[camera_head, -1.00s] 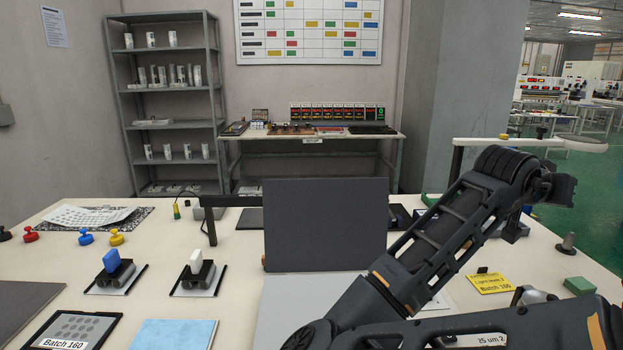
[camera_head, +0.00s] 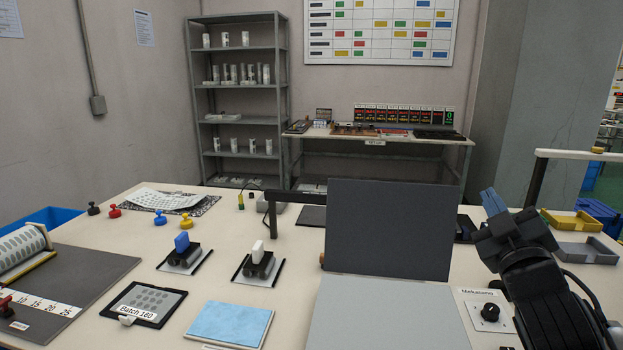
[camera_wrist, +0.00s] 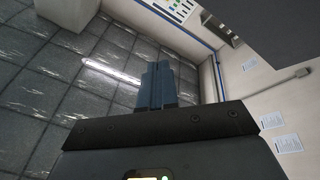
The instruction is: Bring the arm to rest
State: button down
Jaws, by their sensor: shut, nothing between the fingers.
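My gripper (camera_head: 494,203) is at the right of the head view, raised above the table at the end of my dark arm. Its blue fingers point up and are together, with nothing between them. In the wrist view the closed fingers (camera_wrist: 157,83) stand in front of the tiled ceiling and the wall. Nothing touches the gripper.
The pale table (camera_head: 300,255) carries a grey upright panel (camera_head: 390,225), a batch tray (camera_head: 145,303), a blue pad (camera_head: 229,323) and two stamp-like tools. A white-topped post stands behind my arm, near yellow (camera_head: 572,221) and grey trays (camera_head: 587,250).

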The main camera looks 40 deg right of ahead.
jog(key=s+a+f+n+t+y, duration=0.1)
jog(key=s+a+f+n+y, duration=0.1)
jog(key=a+f+y, duration=0.6)
jog(key=s+a+f+n+t+y, duration=0.1)
jog(key=s+a+f+n+y, duration=0.2)
jog(key=a+f, duration=0.6)
jog(key=s+a+f+m+g+y, duration=0.1)
jog(key=s+a+m+y, duration=0.3)
jog(key=s+a, duration=1)
jog(key=shift+s+a+f+g+y, duration=0.3)
jog(key=shift+a+f+g, duration=0.1)
jog(key=shift+a, duration=0.75)
jog(key=shift+w, duration=0.15)
